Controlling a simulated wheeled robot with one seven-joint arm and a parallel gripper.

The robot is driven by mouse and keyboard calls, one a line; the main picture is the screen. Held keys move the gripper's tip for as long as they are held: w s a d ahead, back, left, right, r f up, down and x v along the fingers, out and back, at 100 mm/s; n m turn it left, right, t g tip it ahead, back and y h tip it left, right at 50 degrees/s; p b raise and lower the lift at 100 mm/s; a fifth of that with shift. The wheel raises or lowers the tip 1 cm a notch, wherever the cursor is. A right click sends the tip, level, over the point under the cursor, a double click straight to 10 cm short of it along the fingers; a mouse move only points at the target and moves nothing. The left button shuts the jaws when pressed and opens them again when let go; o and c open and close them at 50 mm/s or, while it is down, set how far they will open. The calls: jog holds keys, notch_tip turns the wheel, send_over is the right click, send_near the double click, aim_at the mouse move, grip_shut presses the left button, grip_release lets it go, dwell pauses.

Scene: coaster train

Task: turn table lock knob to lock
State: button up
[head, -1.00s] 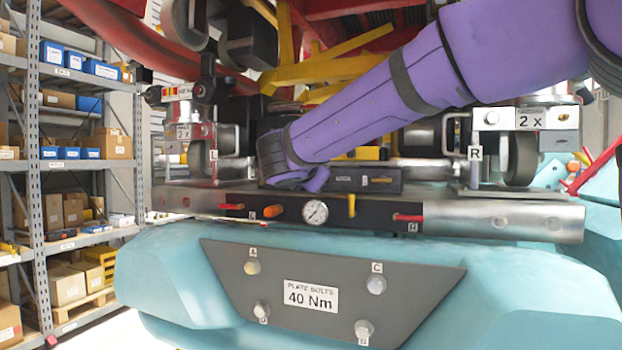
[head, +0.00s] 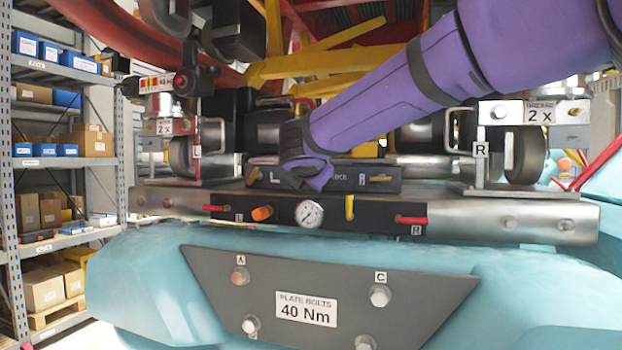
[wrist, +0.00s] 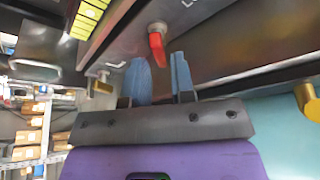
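In the wrist view a red knob (wrist: 156,44) on a grey round stem sits on a dark panel, beside a partly cut-off label starting with L. It hangs roughly in line with my gripper (wrist: 159,62). The two blue fingers are apart, one on each side of the knob's lower end, with no clear contact. I cannot tell how deep the knob lies between them. In the head view my purple arm covers the middle of the dark lock box (head: 350,184), so the red knob and fingers are hidden there.
Brass knobs flank the lock box, left (head: 252,175) and right (head: 378,178). A lower black panel carries red handles (head: 412,220), an orange knob (head: 262,213), a gauge (head: 309,214) and a yellow lever (head: 350,207). Shelving (head: 60,165) stands at left.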

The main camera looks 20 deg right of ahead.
jog(key=shift+x, duration=1.2)
jog(key=shift+c, duration=0.4)
grip_shut()
jog(key=shift+m+t, duration=0.3)
jog(key=shift+m, duration=0.2)
jog(key=shift+o, duration=0.4)
grip_release()
